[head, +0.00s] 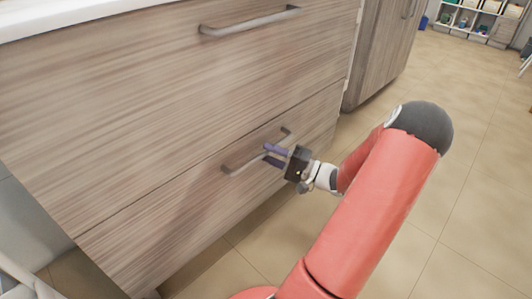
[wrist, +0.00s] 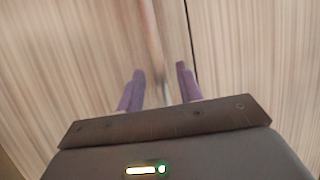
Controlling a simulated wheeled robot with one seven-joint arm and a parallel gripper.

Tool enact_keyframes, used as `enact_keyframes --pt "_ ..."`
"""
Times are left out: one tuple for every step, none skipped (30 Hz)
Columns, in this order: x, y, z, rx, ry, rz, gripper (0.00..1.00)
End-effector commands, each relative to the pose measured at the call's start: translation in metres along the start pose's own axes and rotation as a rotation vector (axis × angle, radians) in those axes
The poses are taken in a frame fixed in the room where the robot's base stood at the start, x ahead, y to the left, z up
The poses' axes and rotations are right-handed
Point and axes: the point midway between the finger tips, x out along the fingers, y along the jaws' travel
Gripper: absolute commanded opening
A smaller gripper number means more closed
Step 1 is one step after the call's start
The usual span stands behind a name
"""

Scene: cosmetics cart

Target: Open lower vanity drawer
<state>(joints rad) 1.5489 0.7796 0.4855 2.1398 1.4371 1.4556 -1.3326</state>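The lower vanity drawer (head: 180,215) has a wood-grain front and looks closed, flush under the upper drawer. Its grey bar handle (head: 243,165) runs slantwise across its upper part. My gripper (head: 270,155) is at the right half of this handle, its purple fingers pointing at the drawer front. In the wrist view the fingers (wrist: 158,88) are apart, with a gap between them. The handle bar (wrist: 152,40) runs down toward that gap. I cannot tell whether the fingers touch the bar.
The upper drawer (head: 170,90) has its own bar handle (head: 250,21) and a white countertop (head: 60,14) above. Another wood cabinet (head: 385,50) stands to the right. The tiled floor (head: 470,215) at right is clear. Shelves (head: 480,18) stand far back.

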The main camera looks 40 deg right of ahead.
Motion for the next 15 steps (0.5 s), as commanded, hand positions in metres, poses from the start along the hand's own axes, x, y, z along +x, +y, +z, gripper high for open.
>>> enact_keyframes --pt "0.006 0.0 0.001 0.0 -0.002 0.0 0.36" --pt "0.009 0.0 0.0 0.0 -0.002 0.0 0.36" --pt "0.012 0.0 0.0 0.0 -0.001 0.001 0.36" --pt "0.014 0.0 0.0 0.0 -0.001 0.001 0.36" --pt "0.015 0.0 0.0 0.0 -0.001 0.001 0.36" --pt "0.017 0.0 0.0 0.0 -0.001 0.001 0.36" --pt "0.017 0.0 0.001 0.0 -0.001 0.001 0.36" --pt "0.018 0.0 0.001 0.001 -0.001 0.001 0.36" --pt "0.018 0.0 0.001 0.0 -0.001 0.001 0.36" --pt "0.018 0.0 0.001 0.001 -0.001 0.001 0.36" --pt "0.018 0.0 0.0 0.001 -0.001 0.001 0.36" --pt "0.018 0.0 0.0 0.001 -0.001 0.001 0.36" --pt "0.018 0.0 0.0 0.001 -0.001 0.001 0.36" --pt "0.018 0.0 0.0 0.001 -0.001 0.001 0.34" --pt "0.018 0.0 0.0 0.001 -0.001 0.001 0.29"
